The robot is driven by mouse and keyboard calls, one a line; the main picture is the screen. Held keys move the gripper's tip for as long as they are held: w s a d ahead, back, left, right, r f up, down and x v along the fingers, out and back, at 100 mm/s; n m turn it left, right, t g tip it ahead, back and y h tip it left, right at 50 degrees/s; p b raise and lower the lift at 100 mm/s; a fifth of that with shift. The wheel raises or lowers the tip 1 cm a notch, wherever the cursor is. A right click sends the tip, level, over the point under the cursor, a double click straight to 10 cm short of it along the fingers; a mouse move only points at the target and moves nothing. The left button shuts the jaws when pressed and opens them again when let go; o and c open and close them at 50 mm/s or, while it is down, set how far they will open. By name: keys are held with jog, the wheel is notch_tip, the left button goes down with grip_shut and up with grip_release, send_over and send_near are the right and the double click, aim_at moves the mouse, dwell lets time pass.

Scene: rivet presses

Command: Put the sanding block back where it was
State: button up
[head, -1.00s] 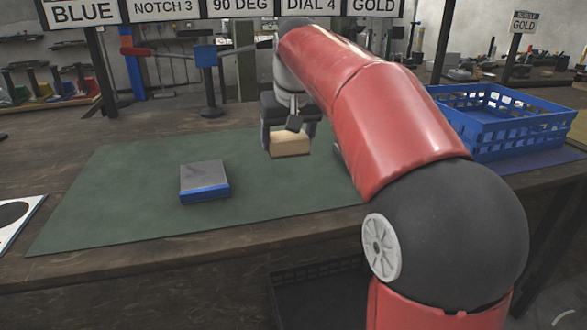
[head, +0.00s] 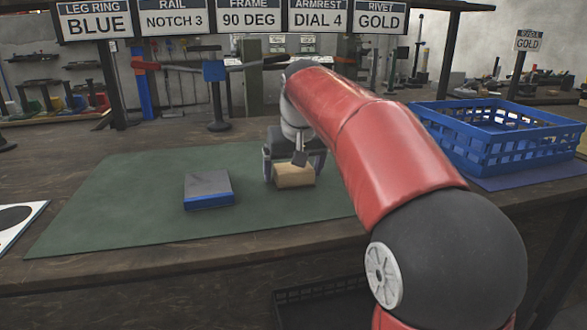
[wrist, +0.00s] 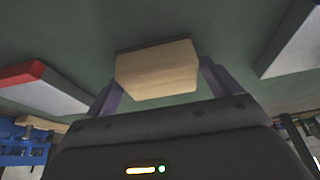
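The sanding block, a tan block with a dark underside (head: 294,176), is at the middle of the green mat and appears to rest on it. It also shows in the wrist view (wrist: 157,72), between the fingers. My gripper (head: 295,168) is down around it, with one finger on each side. The fingers look slightly apart from the block's sides, with a narrow gap most visible at the right finger in the wrist view.
The green mat (head: 120,205) is clear in front. A grey block with a blue edge (head: 208,190) lies left of the sanding block. A red-edged grey block (wrist: 45,88) shows in the wrist view. A blue crate (head: 500,135) stands right; signs (head: 248,18) hang above.

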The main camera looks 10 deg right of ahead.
jog(key=shift+o, duration=0.2)
jog(key=shift+s+r, duration=0.1)
jog(key=shift+r, duration=0.35)
jog(key=p+v, duration=0.2)
jog(key=v, duration=0.9)
jog(key=shift+r, duration=0.25)
jog(key=shift+s, duration=0.1)
